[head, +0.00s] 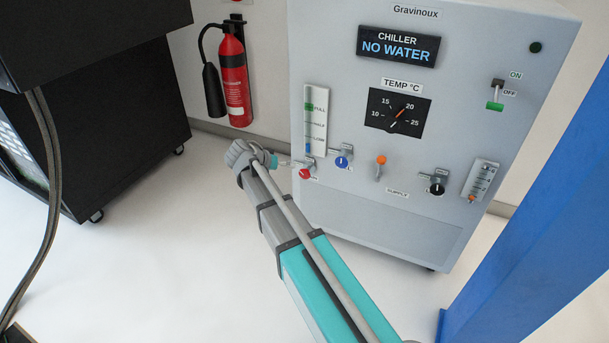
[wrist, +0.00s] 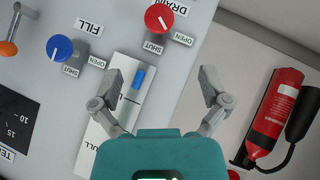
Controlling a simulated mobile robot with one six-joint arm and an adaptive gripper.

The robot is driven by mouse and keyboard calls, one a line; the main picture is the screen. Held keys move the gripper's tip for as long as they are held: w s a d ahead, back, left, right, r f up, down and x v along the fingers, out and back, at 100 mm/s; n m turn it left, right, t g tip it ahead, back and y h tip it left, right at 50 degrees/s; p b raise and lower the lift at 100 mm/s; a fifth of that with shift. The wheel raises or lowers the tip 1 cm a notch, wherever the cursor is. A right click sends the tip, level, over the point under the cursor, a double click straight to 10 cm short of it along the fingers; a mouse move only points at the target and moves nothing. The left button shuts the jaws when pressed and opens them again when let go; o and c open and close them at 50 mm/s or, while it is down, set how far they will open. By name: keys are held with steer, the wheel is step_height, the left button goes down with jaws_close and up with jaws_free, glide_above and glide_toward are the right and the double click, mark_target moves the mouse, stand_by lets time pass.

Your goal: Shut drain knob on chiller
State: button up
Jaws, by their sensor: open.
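The chiller (head: 375,225) is a grey cabinet. Its red drain knob (head: 305,174) is at the lower left of the front panel. In the wrist view the red knob (wrist: 159,18) is at the top, under a DRAIN label (wrist: 175,5), with SHUT (wrist: 153,47) and OPEN (wrist: 182,39) tags beside it. Its white mark is small and seems to lean towards the OPEN tag. My gripper (wrist: 163,85) is open and empty, its fingers spread below the knob in the wrist view and apart from it. In the head view my gripper (head: 279,162) is just left of the knob.
A blue FILL knob (head: 341,162) and an orange supply lever (head: 380,163) are to the right of the red knob. A level gauge (head: 316,122) is above it. A fire extinguisher (head: 233,82) hangs on the wall at left. A blue post (head: 535,210) stands at right.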

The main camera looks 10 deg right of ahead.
mark_target(302, 172)
steer(key=b+x, duration=0.6)
steer(key=x, duration=0.4)
steer(key=shift+a, duration=0.15)
steer(key=shift+b+x, duration=0.75)
steer(key=shift+x, duration=0.45)
steer(key=shift+r, duration=0.1)
steer(key=shift+c, duration=0.3)
steer(key=c, duration=1.1)
